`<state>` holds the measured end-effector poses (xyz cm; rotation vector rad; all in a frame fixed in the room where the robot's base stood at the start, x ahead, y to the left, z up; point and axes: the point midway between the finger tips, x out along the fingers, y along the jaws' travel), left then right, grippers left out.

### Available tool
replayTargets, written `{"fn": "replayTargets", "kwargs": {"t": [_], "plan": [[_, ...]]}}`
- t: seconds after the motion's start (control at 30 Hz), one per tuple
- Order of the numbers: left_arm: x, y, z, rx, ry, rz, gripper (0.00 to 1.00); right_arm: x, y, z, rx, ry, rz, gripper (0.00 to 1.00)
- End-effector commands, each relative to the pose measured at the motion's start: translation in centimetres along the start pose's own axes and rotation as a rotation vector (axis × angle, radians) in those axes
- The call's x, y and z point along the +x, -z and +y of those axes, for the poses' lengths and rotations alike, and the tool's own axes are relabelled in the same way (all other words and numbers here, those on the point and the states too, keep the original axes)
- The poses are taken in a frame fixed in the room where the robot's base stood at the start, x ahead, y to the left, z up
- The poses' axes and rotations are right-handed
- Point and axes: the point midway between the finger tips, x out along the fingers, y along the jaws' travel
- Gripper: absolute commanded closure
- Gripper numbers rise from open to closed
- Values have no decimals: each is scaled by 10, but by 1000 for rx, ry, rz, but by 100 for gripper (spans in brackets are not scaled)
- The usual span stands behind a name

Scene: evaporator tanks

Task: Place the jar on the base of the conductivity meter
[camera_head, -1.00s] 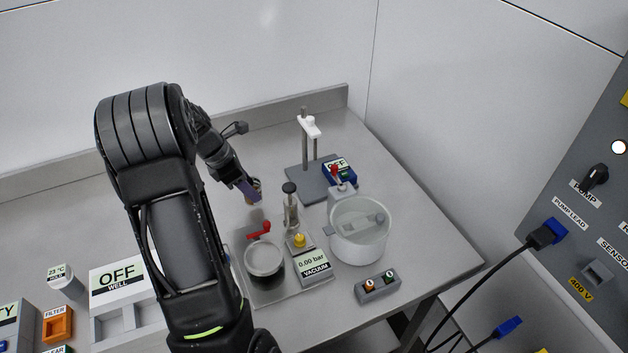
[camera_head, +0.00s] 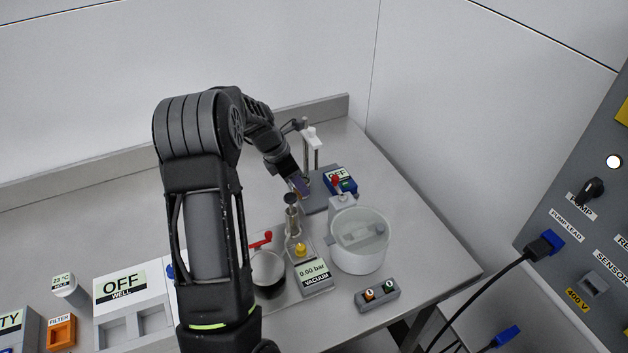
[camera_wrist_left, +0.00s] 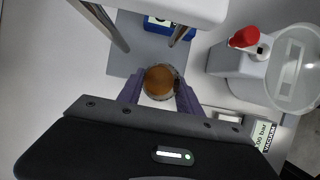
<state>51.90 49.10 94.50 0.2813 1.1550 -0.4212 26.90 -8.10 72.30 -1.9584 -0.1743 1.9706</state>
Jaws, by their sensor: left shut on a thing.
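The jar (camera_wrist_left: 158,83) holds amber liquid and sits between the purple fingers of my left gripper (camera_wrist_left: 158,92) in the left wrist view. In the head view my left gripper (camera_head: 301,187) is beside the conductivity meter, and the jar is mostly hidden there. The meter has a dark grey flat base (camera_head: 316,203), metal posts with a white holder (camera_head: 311,134), and a blue box (camera_head: 343,182) reading OFF. In the wrist view the jar overlaps the near edge of the base (camera_wrist_left: 144,57). I cannot tell its height above the base.
A vacuum unit (camera_head: 313,277) with a red-handled valve stands in front. A two-button box (camera_head: 377,295) lies near the table's front edge. The bench beyond the meter is clear.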

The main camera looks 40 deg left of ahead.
Motion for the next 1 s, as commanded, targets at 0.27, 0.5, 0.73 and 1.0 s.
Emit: {"fn": "replayTargets", "kwargs": {"t": [0.27, 0.5, 0.73, 1.0], "plan": [[13, -34, 0, 5, 0, -1, 100, -5, 0, -1, 1, -1, -1, 100], [31, -36, 0, 0, 0, -1, 100, -5, 0, -1, 1, -2, -2, 100], [31, -36, 0, 0, 0, -1, 100, -5, 0, -1, 1, -2, -2, 100], [34, -34, 0, 1, 0, 0, 46, -4, 0, -1, 1, -1, -1, 100]]}}
